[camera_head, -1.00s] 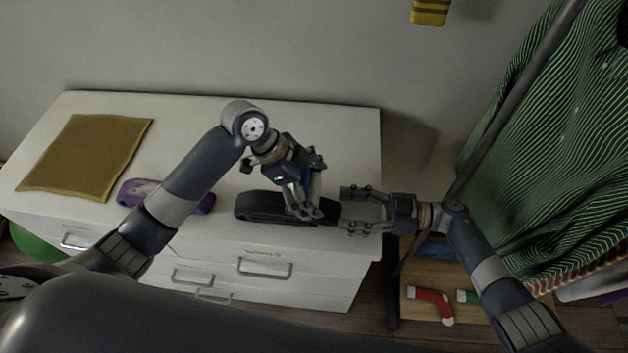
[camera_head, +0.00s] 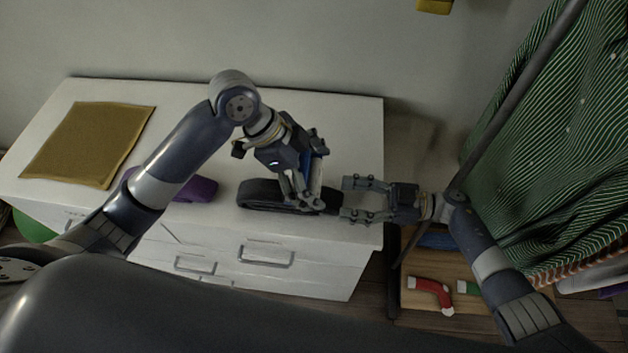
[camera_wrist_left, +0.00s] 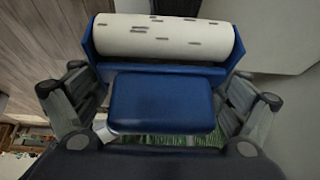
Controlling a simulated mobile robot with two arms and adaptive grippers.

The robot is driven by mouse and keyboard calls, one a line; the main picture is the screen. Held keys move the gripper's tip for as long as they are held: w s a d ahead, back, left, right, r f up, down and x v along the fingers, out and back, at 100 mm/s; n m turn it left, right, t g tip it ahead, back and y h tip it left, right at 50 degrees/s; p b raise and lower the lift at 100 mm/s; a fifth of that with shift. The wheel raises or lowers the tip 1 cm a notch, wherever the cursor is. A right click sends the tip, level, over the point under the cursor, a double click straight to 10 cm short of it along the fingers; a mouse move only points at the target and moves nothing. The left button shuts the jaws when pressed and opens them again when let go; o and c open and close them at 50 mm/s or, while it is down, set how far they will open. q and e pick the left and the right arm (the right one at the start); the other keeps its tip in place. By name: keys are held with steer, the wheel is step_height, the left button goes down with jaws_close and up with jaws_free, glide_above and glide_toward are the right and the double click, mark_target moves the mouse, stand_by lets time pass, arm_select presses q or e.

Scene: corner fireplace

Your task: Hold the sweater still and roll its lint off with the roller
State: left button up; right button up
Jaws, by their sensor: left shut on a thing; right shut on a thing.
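A long black item (camera_head: 265,194) lies on the white dresser top near its front right. It may be the sweater, but its shape does not make that clear. My right gripper (camera_head: 345,200) is at its right end, its two fingers closed around the end. My left gripper (camera_head: 308,190) is just above its right half, pointing down. It is shut on the blue lint roller (camera_head: 318,166), partly hidden by the fingers. In the left wrist view the white roller drum (camera_wrist_left: 165,38) carries several dark flecks. I cannot tell whether the drum touches the black item.
A flat mustard cloth (camera_head: 88,145) and a purple item (camera_head: 195,189), partly behind my left arm, lie on the dresser (camera_head: 345,125). A green striped shirt (camera_head: 545,165) hangs at right. A red sock-like thing (camera_head: 432,293) lies on a low wooden shelf below.

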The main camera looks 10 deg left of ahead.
arm_select(q)
steer(key=shift+r, duration=1.05)
arm_select(e)
steer(key=o, duration=1.4)
steer(key=o, duration=0.4)
steer(key=shift+o, duration=0.2)
